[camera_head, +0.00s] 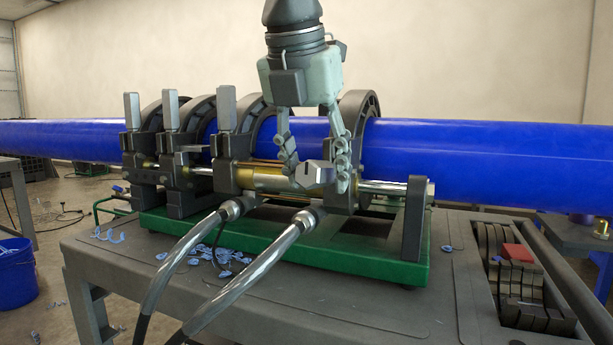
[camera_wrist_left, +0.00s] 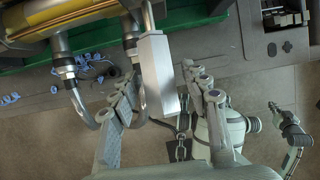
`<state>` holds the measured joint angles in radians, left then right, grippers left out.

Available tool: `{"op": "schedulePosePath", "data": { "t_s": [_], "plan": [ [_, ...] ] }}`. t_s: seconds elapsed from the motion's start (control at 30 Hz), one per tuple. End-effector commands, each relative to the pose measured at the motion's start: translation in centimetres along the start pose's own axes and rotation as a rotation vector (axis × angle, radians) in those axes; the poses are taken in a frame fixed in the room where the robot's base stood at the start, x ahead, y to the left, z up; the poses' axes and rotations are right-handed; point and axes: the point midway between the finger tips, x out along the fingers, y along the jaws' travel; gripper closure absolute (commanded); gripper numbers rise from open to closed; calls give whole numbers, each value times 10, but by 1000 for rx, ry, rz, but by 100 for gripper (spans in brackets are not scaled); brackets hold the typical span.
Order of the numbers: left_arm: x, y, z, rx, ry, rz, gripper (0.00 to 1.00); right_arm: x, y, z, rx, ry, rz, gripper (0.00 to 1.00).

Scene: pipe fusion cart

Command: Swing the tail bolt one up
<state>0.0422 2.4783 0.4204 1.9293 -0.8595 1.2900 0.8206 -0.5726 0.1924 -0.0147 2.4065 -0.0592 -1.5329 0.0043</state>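A tail bolt with a long grey block-shaped nut (camera_head: 314,175) is swung down at the rightmost clamp (camera_head: 358,112), pointing out toward the front of the cart. In the left wrist view its block (camera_wrist_left: 160,75) lies between my fingers. My left gripper (camera_head: 315,172) reaches down from above with its fingers on either side of the block. It looks open, with small gaps beside the block in the wrist view (camera_wrist_left: 162,85). The other tail bolts (camera_head: 227,108) (camera_head: 171,110) (camera_head: 132,110) stand upright on their clamps. My right gripper does not show clearly.
A blue pipe (camera_head: 480,165) runs through the clamps on a green base (camera_head: 340,258). Two hydraulic hoses (camera_head: 262,258) curve off the front. Blue shavings (camera_head: 205,252) lie on the cart (camera_head: 290,310). A recess with dark inserts (camera_head: 520,285) is at right.

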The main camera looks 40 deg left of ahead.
Motion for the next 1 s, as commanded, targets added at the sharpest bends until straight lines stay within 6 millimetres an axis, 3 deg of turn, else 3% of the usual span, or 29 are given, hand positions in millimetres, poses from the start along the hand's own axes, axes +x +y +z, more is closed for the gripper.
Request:
{"op": "schedulePosePath", "data": {
  "t_s": [0.03, 0.2, 0.7, 1.0],
  "plan": [
    [0, 0, 0, 0, 0, 0, 64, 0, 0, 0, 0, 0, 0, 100],
    [0, 0, 0, 0, 0, 0, 82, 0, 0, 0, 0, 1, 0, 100],
    [-18, 0, 15, 0, -2, 1, 82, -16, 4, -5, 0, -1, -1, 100],
    [-18, 0, 16, 0, -4, 0, 82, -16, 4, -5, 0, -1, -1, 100]
  ]
}}
